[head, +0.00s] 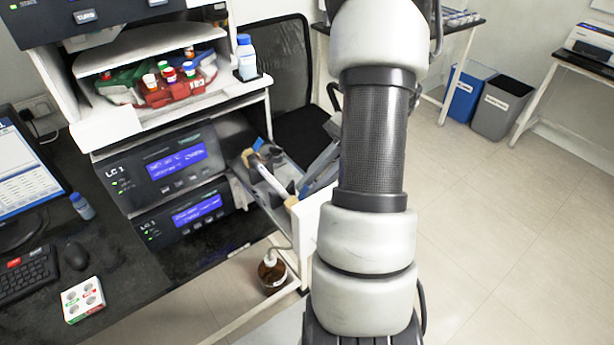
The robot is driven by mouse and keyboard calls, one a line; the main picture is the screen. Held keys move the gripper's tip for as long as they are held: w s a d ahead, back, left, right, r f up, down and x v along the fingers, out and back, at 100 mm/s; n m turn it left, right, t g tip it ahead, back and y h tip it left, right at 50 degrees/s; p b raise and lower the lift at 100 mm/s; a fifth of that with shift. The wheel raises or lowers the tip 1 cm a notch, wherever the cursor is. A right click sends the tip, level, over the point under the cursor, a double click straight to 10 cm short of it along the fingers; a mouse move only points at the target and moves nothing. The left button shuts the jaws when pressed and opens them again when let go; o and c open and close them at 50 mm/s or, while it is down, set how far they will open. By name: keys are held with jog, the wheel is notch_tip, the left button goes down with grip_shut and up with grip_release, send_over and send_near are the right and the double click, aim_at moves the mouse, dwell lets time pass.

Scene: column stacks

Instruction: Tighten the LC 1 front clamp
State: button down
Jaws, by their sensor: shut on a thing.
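The LC 1 stack (160,165) stands left of centre, with two lit blue displays on its dark modules. At its right side an open compartment (247,193) holds a slim pale column (270,179) with tan ends, lying slantwise toward me. Grey parts (318,170) show beside the column, partly behind my arm; I cannot tell which of them is the front clamp. A white panel (305,225) stands at the compartment's near right. My arm crosses the picture from top to bottom.
A brown bottle (271,272) with a tube stands below the compartment. A blue-capped bottle (246,58) and a tray of coloured vials (170,86) are higher on the stack. A black chair (285,65) is behind. The floor at right is clear up to the bins (500,108).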

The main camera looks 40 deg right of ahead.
jog(key=shift+d+f+y, duration=0.35)
jog(key=shift+f+y, duration=0.1)
jog(key=shift+y, duration=0.45)
jog(key=c, duration=1.7)
grip_release()
jog(key=shift+p+v, duration=3.55)
jog(key=shift+v, duration=5.15)
